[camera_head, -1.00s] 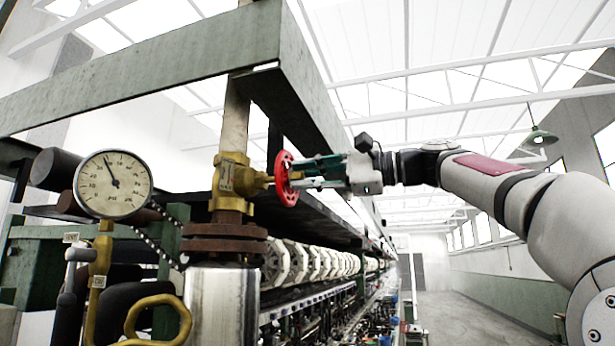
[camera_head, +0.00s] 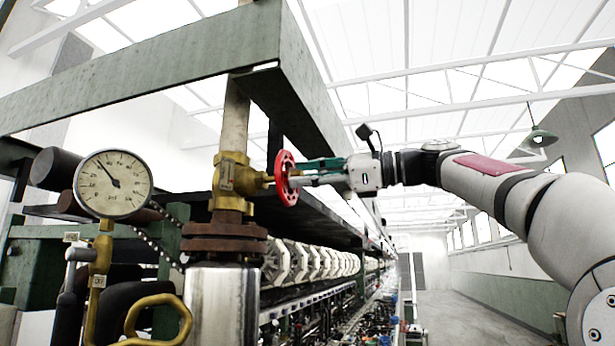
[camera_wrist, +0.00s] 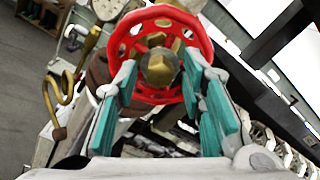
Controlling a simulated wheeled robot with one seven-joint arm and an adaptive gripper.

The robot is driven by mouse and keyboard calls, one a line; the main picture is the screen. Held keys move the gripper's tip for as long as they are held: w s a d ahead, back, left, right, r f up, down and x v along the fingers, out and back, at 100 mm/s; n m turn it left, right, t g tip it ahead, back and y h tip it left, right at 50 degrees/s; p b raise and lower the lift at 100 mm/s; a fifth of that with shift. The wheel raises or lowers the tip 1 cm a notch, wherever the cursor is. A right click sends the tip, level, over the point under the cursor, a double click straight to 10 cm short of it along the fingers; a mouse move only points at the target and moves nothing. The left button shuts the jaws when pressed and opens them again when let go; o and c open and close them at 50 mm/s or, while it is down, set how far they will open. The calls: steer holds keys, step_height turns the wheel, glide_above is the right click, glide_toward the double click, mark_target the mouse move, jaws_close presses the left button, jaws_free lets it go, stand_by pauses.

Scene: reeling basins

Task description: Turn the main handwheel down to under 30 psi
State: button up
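The red main handwheel (camera_head: 286,178) stands upright on the side of a brass valve (camera_head: 234,176). It also shows in the wrist view (camera_wrist: 203,42), with a brass hub nut at its centre. My gripper (camera_head: 300,174) is at the wheel's face, pointing along its axle. In the wrist view, the two teal-padded fingers (camera_wrist: 160,80) are spread apart, one on each side of the hub, their tips at the rim and spokes. Whether they touch the wheel is unclear. The round psi gauge (camera_head: 113,184) has its needle pointing up and left; the numerals are too small to read surely.
A green steel frame (camera_head: 150,75) runs above the valve. Below the valve are a rusty flange (camera_head: 224,238) and a shiny metal cylinder (camera_head: 222,305). A yellow-brown handle (camera_head: 158,308) sits at lower left. The aisle floor (camera_head: 480,320) at right is clear.

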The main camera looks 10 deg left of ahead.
jaws_close()
steer(key=m, duration=0.7)
steer(key=shift+r, duration=0.1)
jaws_free()
steer(key=s+d, duration=0.1)
steer(key=d, duration=0.6)
stand_by(0.4)
